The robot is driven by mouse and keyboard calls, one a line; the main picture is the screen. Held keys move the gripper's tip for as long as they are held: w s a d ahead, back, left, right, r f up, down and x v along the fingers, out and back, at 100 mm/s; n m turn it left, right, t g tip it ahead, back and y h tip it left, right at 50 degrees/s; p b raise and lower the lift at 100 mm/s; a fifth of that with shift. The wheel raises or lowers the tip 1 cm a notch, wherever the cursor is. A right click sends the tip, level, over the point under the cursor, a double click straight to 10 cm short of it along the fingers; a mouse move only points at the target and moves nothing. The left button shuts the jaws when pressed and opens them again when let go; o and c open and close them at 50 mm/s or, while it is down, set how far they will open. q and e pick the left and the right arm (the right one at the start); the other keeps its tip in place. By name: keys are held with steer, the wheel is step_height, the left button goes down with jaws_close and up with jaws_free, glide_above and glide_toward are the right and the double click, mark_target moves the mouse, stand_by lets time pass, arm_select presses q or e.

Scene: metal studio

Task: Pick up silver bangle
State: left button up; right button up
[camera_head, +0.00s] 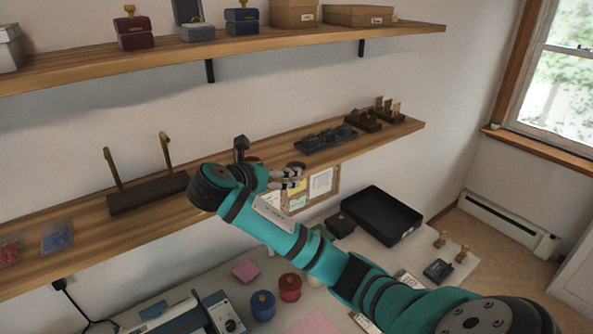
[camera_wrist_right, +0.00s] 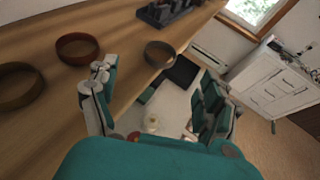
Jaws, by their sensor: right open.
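The silver bangle (camera_wrist_right: 159,54) lies near the front edge of the middle wooden shelf (camera_wrist_right: 120,25) in the right wrist view. It is a plain grey ring with an open middle. My right gripper (camera_wrist_right: 155,98) is open, its fingers spread apart below the bangle in that picture, with nothing between them. In the head view my right gripper (camera_head: 287,178) is at the shelf's front edge, and my arm hides part of the shelf. My left gripper is not in view.
A reddish bangle (camera_wrist_right: 77,48) and a dark bronze bangle (camera_wrist_right: 17,85) lie left of the silver one. A dark rack (camera_head: 326,138) stands farther along the shelf. The upper shelf (camera_head: 330,38) holds boxes. Below is a work table with a black tray (camera_head: 374,214).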

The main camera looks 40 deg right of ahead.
mark_target(301, 164)
steer(key=p+x, duration=0.1)
steer(key=x, duration=0.2)
steer(key=p+x, duration=0.1)
steer(key=x, duration=0.2)
steer(key=p+x, duration=0.2)
steer(key=x, duration=0.1)
steer(key=shift+d+r, duration=0.25)
steer(key=shift+d, duration=0.05)
steer(key=shift+d+f, duration=0.15)
steer(key=c, duration=1.2)
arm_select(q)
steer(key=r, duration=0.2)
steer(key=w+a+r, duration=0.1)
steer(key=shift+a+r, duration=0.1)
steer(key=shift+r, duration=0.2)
arm_select(e)
steer(key=shift+c, duration=0.2)
